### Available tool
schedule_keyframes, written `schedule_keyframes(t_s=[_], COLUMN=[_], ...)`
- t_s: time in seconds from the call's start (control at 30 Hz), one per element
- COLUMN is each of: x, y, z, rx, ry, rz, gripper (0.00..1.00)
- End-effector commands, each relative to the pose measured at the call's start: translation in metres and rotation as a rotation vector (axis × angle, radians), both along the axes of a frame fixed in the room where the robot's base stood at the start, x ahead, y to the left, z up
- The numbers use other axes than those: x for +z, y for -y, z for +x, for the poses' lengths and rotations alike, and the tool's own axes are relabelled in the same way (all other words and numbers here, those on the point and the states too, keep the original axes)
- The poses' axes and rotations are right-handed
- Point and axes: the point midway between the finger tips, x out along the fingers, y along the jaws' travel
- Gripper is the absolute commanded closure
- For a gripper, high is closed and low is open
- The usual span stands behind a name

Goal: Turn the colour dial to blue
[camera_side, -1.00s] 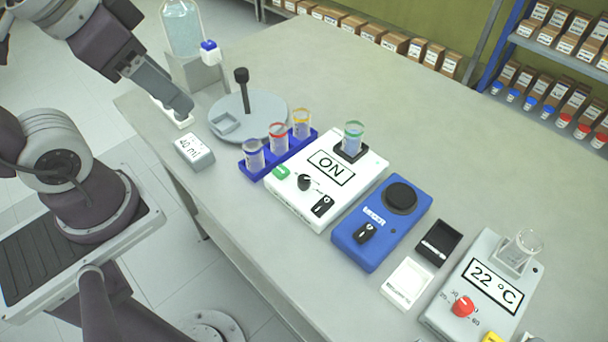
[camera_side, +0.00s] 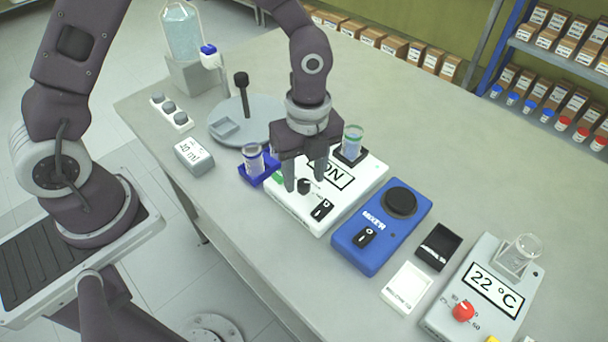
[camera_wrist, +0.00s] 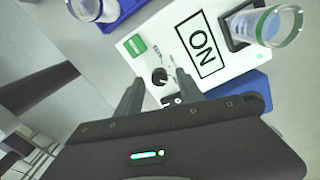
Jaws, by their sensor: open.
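The colour dial is a small black knob (camera_side: 304,186) on top of a white box (camera_side: 283,206) whose display (camera_side: 331,172) reads ON. The dial also shows in the wrist view (camera_wrist: 160,76), with small marks beside it too blurred to read. A green patch (camera_wrist: 135,45) lies near it on the box. My gripper (camera_side: 305,182) points down over the box, its fingers apart on either side of the dial. In the wrist view the fingers (camera_wrist: 162,96) are open, with the dial just beyond them. I cannot tell whether a finger touches it.
A beaker with a green band (camera_side: 353,142) stands at the box's back corner. A blue mixer (camera_side: 375,245) stands at the right.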

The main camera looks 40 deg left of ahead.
Motion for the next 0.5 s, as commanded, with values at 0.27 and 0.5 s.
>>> schedule_keyframes(t_s=[0.27,0.5], x=[-0.0101,-0.0098], y=[-0.0005,-0.0006], z=[-0.0005,-0.0005], rx=[0.001,0.002], ry=[0.000,0.000], rz=[0.001,0.001], gripper=[0.55,0.89])
